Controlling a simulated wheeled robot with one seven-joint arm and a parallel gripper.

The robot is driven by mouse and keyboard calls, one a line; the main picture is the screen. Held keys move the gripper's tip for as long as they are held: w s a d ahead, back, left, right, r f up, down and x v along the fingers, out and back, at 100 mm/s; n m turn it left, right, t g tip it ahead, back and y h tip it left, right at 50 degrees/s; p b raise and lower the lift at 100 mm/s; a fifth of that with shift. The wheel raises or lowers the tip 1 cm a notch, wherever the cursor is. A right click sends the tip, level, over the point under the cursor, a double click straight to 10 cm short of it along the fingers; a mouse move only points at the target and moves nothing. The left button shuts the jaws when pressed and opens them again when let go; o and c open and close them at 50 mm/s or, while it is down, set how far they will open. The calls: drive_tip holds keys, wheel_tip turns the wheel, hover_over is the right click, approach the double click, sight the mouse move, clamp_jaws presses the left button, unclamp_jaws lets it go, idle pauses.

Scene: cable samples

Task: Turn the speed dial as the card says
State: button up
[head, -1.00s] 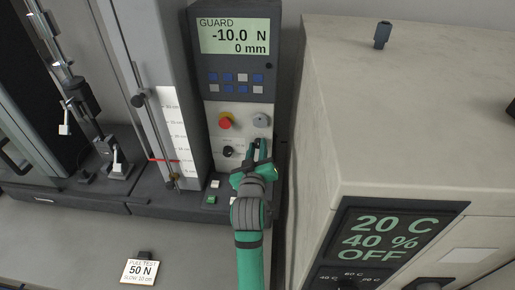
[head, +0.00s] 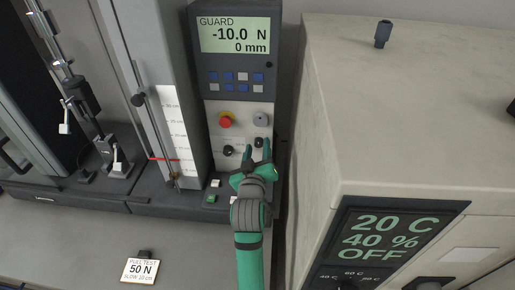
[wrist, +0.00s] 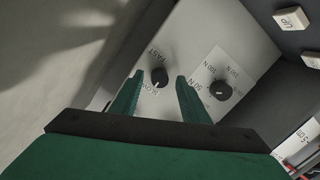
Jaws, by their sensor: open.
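The speed dial (wrist: 159,77) is a black knob between the printed words FAST and SLOW in the wrist view. Its pale mark is on the SLOW side. It also shows on the machine's panel in the head view (head: 258,142). My gripper (wrist: 155,88) is open and empty, with one green finger on each side of the dial; whether they touch it I cannot tell. In the head view my gripper (head: 257,151) is just below the dial. The card (head: 140,270) on the bench reads PULL TEST, 50 N, SLOW 10 cm.
A second black dial (wrist: 220,90) with N markings sits beside the speed dial. The display (head: 235,36) reads GUARD, -10.0 N, 0 mm. A pale cabinet (head: 400,110) stands close on the right.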

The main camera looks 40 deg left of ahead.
drive_tip(key=f+v, duration=0.1)
drive_tip(key=v, duration=0.9)
drive_tip(key=shift+r, duration=0.4)
drive_tip(key=shift+d, duration=0.1)
